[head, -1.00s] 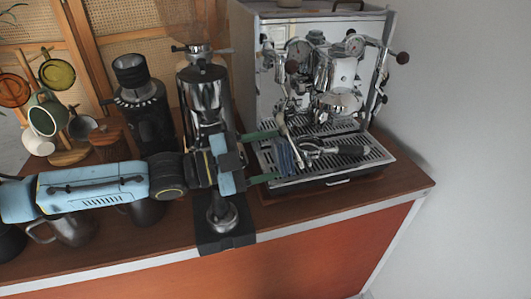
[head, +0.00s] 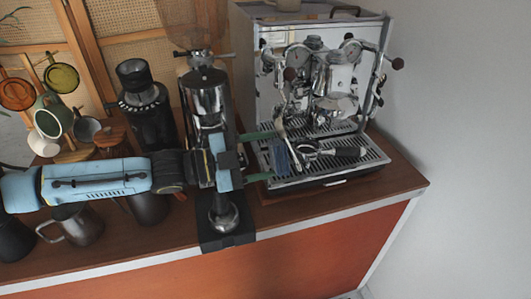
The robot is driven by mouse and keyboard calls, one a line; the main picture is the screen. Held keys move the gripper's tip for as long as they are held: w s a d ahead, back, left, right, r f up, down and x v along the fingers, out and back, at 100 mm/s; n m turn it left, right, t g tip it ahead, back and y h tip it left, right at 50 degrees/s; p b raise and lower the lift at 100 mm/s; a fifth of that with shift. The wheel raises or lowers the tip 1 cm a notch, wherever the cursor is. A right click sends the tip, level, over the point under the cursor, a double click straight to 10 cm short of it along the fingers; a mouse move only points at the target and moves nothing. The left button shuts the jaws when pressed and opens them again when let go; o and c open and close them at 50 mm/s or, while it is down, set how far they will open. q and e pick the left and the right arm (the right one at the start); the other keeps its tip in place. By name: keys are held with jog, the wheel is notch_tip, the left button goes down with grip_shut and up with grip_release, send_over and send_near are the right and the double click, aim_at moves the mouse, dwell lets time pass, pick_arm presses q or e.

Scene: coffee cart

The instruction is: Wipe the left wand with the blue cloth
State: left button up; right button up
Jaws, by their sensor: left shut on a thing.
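The espresso machine (head: 310,80) stands at the back right of the counter. Its left wand (head: 281,127) is a thin pale tube hanging at the machine's front left, with its lower end down by the cloth. The blue cloth (head: 282,158) is a small dark blue piece over the left part of the drip tray. My left gripper (head: 272,157) reaches in from the left with its green fingers around the cloth and holds it at the wand's lower end. Whether cloth and wand touch is too small to tell. My right gripper is out of view.
A portafilter (head: 340,152) lies on the drip tray (head: 345,172), just right of the cloth. Two grinders, a tall silver one (head: 207,95) and a black one (head: 143,95), stand left of the machine. A tamper (head: 222,216) sits on a black mat. Mugs and metal pitchers fill the left.

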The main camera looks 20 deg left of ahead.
pick_arm(q)
jog(key=shift+s+d+f+b, duration=0.1)
jog(key=shift+b, duration=0.35)
jog(key=shift+s+d+f, duration=0.25)
jog(key=shift+s+f, duration=0.05)
jog(key=shift+s, duration=0.1)
jog(key=shift+w+a+r+p, duration=0.35)
jog(key=shift+r+p, duration=0.15)
jog(key=shift+w+a+r+p, duration=0.3)
jog(key=shift+r+p, duration=0.2)
jog(key=shift+w+a+r+p, duration=0.3)
jog(key=shift+a+r, duration=0.05)
jog(key=shift+s+d+f+b, duration=0.4)
jog(key=shift+s+d+f, duration=0.4)
jog(key=shift+f, duration=0.25)
jog(key=shift+c, duration=0.3)
jog(key=shift+s+d+f, duration=0.1)
jog(key=shift+s+f, duration=0.25)
jog(key=shift+f, duration=0.05)
